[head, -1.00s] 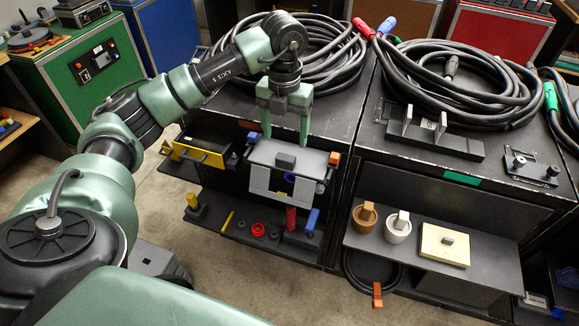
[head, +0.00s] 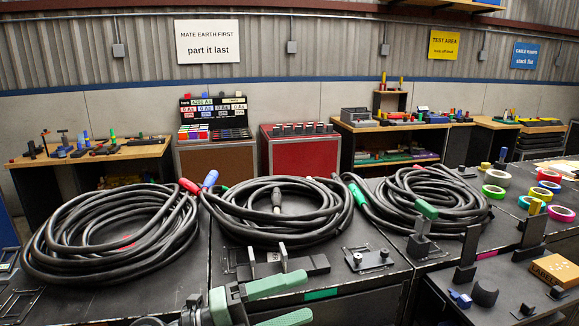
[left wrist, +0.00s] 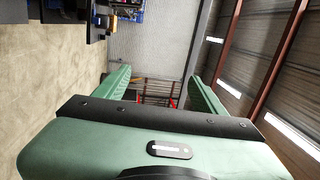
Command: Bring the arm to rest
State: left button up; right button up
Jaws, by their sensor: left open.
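My left gripper (head: 300,297) shows at the bottom edge of the head view, with its two green fingers apart and pointing right. It is low in front of the black bench top (head: 345,250). Its arm is mostly out of frame below. In the left wrist view the two fingers (left wrist: 158,88) stand wide apart with nothing between them. Past them are a grey corrugated wall and roof beams. My right gripper is not in view.
Coiled black cables (head: 112,235) lie on the benches, with a black bracket (head: 283,263) with upright plates close behind the gripper. A cardboard box (head: 556,270) and tape rolls (head: 497,178) are at the right. The left wrist view shows open floor (left wrist: 50,80).

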pick_arm(q)
jog(key=w+a+n+t+y, duration=0.5)
jog(key=a+n+t+y, duration=0.75)
jog(key=n, duration=0.65)
jog(key=s+a+f+n+g+y, duration=0.25)
jog(key=a+f+n, duration=0.2)
jog(key=f, duration=0.35)
jog(key=s+a+f+n+g+y, duration=0.1)
jog(key=s+a+f+n+y, duration=0.1)
jog(key=a+f+n+y, duration=0.4)
jog(key=s+d+f+g+h, duration=0.1)
jog(key=s+f+g, duration=0.6)
jog(key=s, duration=0.5)
jog(key=s+d+f+g+h, duration=0.15)
jog(key=s+f+g, duration=0.25)
jog(key=s+f, duration=0.65)
notch_tip(320, 180, down, 26)
jog(key=s+g, duration=0.1)
jog(key=s, duration=0.1)
jog(key=s+a+f, duration=0.1)
jog(key=s+f, duration=0.6)
jog(key=s, duration=0.1)
jog(key=s+a+f+g, duration=0.1)
jog(key=s+a+f, duration=0.1)
jog(key=s+f, duration=0.6)
jog(key=shift+s+a+f+g, duration=0.25)
jog(key=shift+s+g, duration=0.05)
jog(key=shift+s, duration=0.1)
jog(key=shift+n, duration=0.25)
